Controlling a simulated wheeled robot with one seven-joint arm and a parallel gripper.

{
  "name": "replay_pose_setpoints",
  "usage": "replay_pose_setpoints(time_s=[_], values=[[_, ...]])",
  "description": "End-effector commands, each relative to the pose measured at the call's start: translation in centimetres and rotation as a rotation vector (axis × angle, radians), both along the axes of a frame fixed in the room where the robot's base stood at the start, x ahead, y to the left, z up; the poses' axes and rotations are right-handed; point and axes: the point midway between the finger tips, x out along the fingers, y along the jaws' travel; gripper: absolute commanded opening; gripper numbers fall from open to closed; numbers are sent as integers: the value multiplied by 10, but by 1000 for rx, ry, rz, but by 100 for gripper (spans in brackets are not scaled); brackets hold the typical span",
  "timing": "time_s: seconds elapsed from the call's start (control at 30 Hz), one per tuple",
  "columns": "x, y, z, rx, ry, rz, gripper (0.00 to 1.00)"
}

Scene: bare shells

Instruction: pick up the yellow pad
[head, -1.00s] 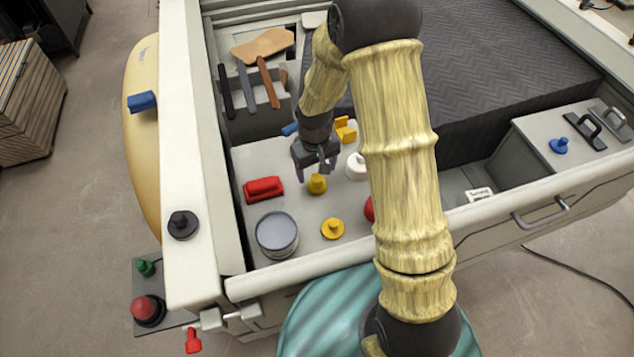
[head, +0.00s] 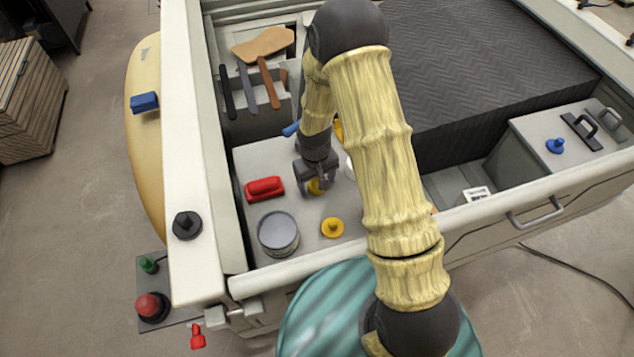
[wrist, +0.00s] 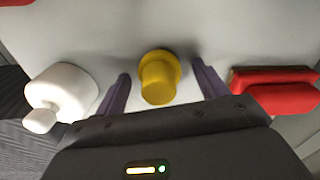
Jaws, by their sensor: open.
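A yellow knobbed piece (wrist: 160,78) with a round rim shows in the wrist view, between the two fingers and apart from both. In the head view it (head: 315,187) is largely hidden by my gripper (head: 316,181). My gripper (wrist: 160,74) is open, low over the light work surface, with its fingers on either side of this piece. A second yellow piece, a flat disc with a knob (head: 332,228), lies nearer the front edge. Another yellow thing (head: 338,130) is mostly hidden behind my arm. I cannot tell by shape alone which is the pad.
A red block with a handle (head: 264,189) lies left of my gripper, and a grey round tin (head: 278,233) stands in front. A white knobbed piece (wrist: 60,92) is close beside the left finger in the wrist view. Raised rims (head: 195,200) border the surface.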

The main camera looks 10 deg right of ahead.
Motion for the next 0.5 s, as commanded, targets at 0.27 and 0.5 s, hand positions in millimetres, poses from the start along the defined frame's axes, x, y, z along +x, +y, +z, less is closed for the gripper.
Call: replay_pose_setpoints(time_s=[0.27,0.5], values=[[0,0,0,0,0,0,44],[0,0,0,0,0,0,20]])
